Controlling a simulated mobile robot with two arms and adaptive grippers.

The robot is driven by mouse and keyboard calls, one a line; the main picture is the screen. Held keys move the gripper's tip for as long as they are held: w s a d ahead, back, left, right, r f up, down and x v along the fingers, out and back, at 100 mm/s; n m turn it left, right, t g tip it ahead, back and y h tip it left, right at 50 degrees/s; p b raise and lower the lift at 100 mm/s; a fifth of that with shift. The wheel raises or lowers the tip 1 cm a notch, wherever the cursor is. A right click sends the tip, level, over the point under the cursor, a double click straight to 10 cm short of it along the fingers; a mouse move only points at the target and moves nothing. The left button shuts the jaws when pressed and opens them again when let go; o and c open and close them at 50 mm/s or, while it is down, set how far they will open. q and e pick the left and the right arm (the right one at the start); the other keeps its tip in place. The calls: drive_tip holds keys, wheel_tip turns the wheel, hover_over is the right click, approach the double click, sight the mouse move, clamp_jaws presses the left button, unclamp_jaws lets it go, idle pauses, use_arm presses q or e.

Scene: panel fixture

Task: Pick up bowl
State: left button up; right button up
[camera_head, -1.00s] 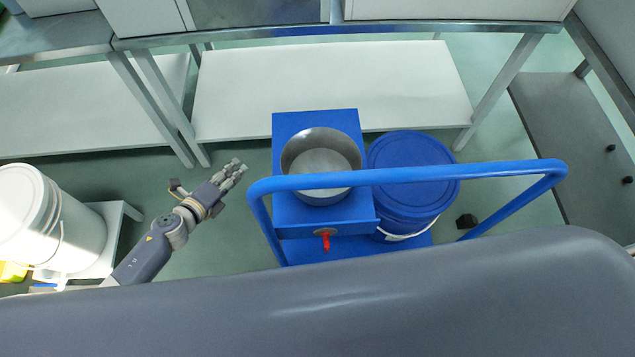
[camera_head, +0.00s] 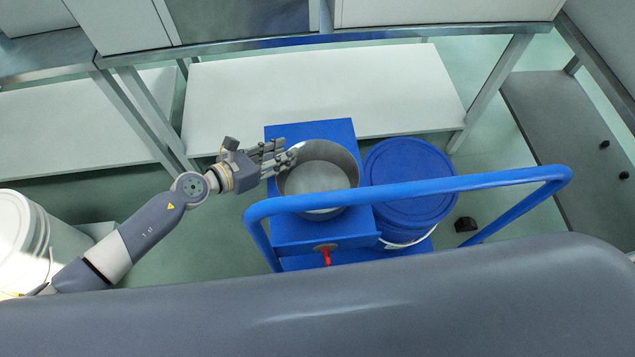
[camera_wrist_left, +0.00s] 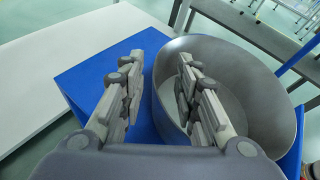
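The metal bowl (camera_head: 322,178) is a round grey pan on top of the blue box (camera_head: 338,131) on the cart. My left gripper (camera_head: 282,158) is at the bowl's left rim. In the left wrist view the bowl (camera_wrist_left: 240,70) is on the right, and my left gripper (camera_wrist_left: 158,88) has its fingers spread apart. One finger is over the inside of the bowl and the other is outside it above the blue box, with the rim between them. Whether the fingers touch the wall is not clear. My right gripper is not in view.
The cart's blue handle (camera_head: 440,185) crosses in front of the bowl. A blue lidded bucket (camera_head: 408,180) stands right of the box. A red tap (camera_head: 326,256) sticks out at the front. A white shelf (camera_head: 230,105) lies behind.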

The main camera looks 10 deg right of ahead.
sight(302, 145)
use_arm(q)
drive_tip(key=x, duration=0.4)
drive_tip(key=shift+w, duration=0.1)
drive_tip(key=shift+w+d+f, duration=0.1)
drive_tip(key=shift+d+f, duration=0.05)
drive_tip(key=shift+d, duration=0.1)
drive_tip(key=shift+c, duration=0.2)
clamp_jaws()
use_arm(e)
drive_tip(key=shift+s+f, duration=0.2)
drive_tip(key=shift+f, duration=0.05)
